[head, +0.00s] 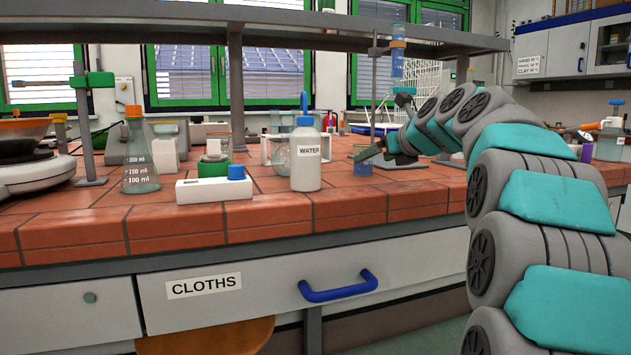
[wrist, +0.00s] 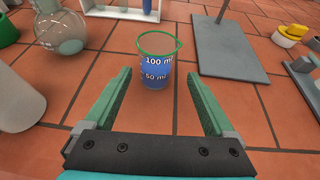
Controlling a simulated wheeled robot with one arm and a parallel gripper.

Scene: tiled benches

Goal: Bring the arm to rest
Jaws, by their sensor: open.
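My arm reaches in from the right over the tiled bench in the head view. My gripper (wrist: 160,100) is open in the wrist view, its two green fingers apart with nothing between them. In the head view my gripper (head: 372,152) is low over the bench and partly overlaps a beaker of blue liquid. This beaker (wrist: 156,60) stands upright on the tiles just beyond the fingertips in the wrist view. It also shows in the head view (head: 363,166).
A white WATER bottle (head: 305,160), a flask (head: 140,165) and a white device with a blue knob (head: 213,189) stand left of my gripper. A retort stand base (wrist: 229,50) lies right of the beaker. A shelf (head: 300,28) spans above. The front bench edge is mostly clear.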

